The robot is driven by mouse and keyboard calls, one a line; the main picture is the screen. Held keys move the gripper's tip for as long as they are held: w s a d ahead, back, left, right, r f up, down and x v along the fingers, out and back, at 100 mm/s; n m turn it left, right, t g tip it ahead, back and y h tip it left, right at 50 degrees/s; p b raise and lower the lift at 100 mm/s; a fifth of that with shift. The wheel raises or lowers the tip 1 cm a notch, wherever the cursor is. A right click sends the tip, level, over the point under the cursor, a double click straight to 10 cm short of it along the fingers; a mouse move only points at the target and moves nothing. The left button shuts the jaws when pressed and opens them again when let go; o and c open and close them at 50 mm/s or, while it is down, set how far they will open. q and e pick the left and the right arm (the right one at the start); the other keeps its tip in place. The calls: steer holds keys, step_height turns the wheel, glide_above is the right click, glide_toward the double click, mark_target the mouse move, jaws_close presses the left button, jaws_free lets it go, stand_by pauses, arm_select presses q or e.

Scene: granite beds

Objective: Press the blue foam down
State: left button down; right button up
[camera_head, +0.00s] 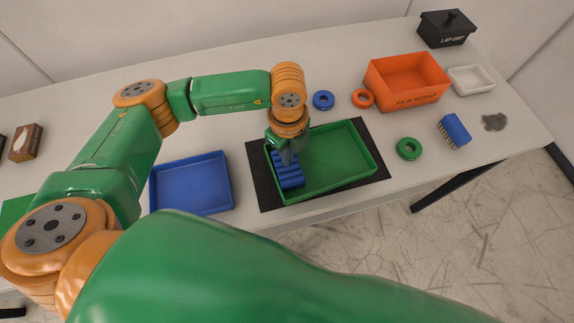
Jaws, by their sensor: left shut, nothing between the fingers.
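The blue foam (290,179) is a ridged blue block lying in the left part of the green tray (340,160). The tray sits on a black mat (262,190) near the table's front edge. My left gripper (287,157) points down over the foam's upper end, shut and empty. Its tips look to be at or just above the foam; whether they touch cannot be told. The gripper hides part of the foam's far end. My right gripper is not in view.
A blue tray (190,184) lies left of the mat. Behind and right are a blue ring (323,100), an orange ring (362,98), an orange box (407,84), a green ring (409,148), a blue brush (454,130), a white dish (471,80) and a black box (446,30).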

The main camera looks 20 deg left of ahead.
arm_select(q)
steer(key=shift+f+b, duration=0.75)
steer(key=shift+f, duration=0.05)
steer(key=shift+s+f+b, duration=0.1)
steer(key=shift+s+b, duration=0.1)
steer(key=shift+b, duration=0.45)
stand_by(3.7)
stand_by(0.9)
steer(key=shift+w, duration=0.1)
stand_by(0.6)
step_height(320, 180, up, 7)
steer(key=p, duration=0.5)
steer(key=shift+w, duration=0.1)
step_height(320, 180, up, 7)
steer(key=b, duration=0.2)
